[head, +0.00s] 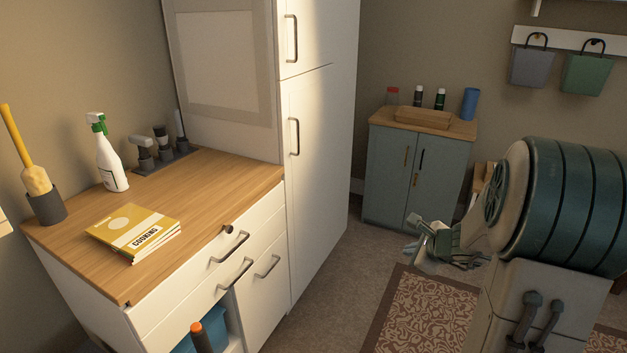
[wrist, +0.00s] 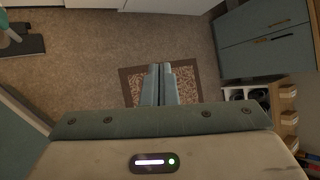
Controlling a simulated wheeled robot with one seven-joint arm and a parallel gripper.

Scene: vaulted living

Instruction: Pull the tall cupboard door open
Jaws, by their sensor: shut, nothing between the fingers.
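The tall white cupboard (head: 335,130) stands beside the wooden counter in the head view. Its long lower door (head: 312,190) looks closed, with a dark vertical bar handle (head: 294,137) near its upper left edge. A shorter closed door (head: 318,30) with its own handle (head: 290,38) sits above it. My gripper (head: 416,238) is well to the right of the door and lower than the handle, touching nothing. In the wrist view my gripper (wrist: 160,72) has its two fingers together, empty, over the floor. The tall door's handle does not show there.
The wooden counter (head: 215,190) has protruding drawer handles and carries a cooking book (head: 135,232) and a spray bottle (head: 110,160). A blue-grey cabinet (head: 385,175) stands at the back, also in the wrist view (wrist: 265,45). Carpet (head: 335,270) before the tall door is clear; a patterned rug (head: 425,310) lies right.

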